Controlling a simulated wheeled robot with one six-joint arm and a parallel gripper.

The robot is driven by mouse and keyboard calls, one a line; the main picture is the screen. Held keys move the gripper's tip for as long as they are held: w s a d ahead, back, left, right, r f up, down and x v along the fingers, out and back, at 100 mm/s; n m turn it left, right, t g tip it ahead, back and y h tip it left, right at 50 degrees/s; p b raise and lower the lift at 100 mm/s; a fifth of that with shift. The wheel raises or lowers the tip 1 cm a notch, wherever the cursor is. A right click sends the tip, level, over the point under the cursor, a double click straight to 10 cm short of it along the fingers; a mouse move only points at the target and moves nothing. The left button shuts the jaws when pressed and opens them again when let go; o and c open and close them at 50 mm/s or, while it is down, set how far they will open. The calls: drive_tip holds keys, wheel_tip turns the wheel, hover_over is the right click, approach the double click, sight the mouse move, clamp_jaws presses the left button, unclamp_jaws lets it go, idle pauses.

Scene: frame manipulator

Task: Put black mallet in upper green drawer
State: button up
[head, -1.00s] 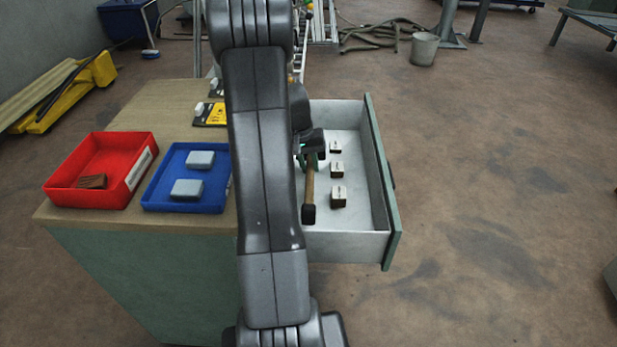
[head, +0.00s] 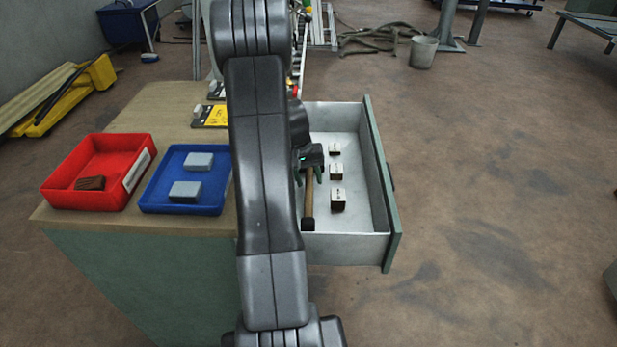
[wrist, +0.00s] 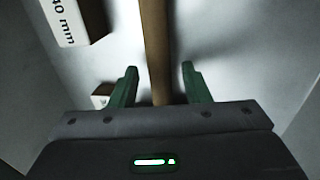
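The open drawer (head: 345,247) has pale grey inside walls and a green front, and juts out from the cabinet's right side. The mallet (head: 308,204) lies in it along the left part, showing a brown wooden handle with a dark end; its head is hidden by my arm and gripper. My gripper (head: 308,176) is over the drawer, fingers pointing down. In the wrist view, the green fingers of my gripper (wrist: 162,84) stand apart on either side of the mallet handle (wrist: 155,45), with a gap on both sides.
Several small labelled blocks (head: 338,199) stand in the drawer, right of the handle; one block (wrist: 72,20) is close in the wrist view. On the cabinet top (head: 165,105) are a red bin (head: 127,194) and a blue tray (head: 160,207) with two grey blocks.

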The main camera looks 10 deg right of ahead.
wheel_tip(320, 180, up, 12)
drive_tip(key=a+p, duration=0.2)
drive_tip(key=shift+w+a, duration=0.15)
drive_tip(key=shift+w, duration=0.1)
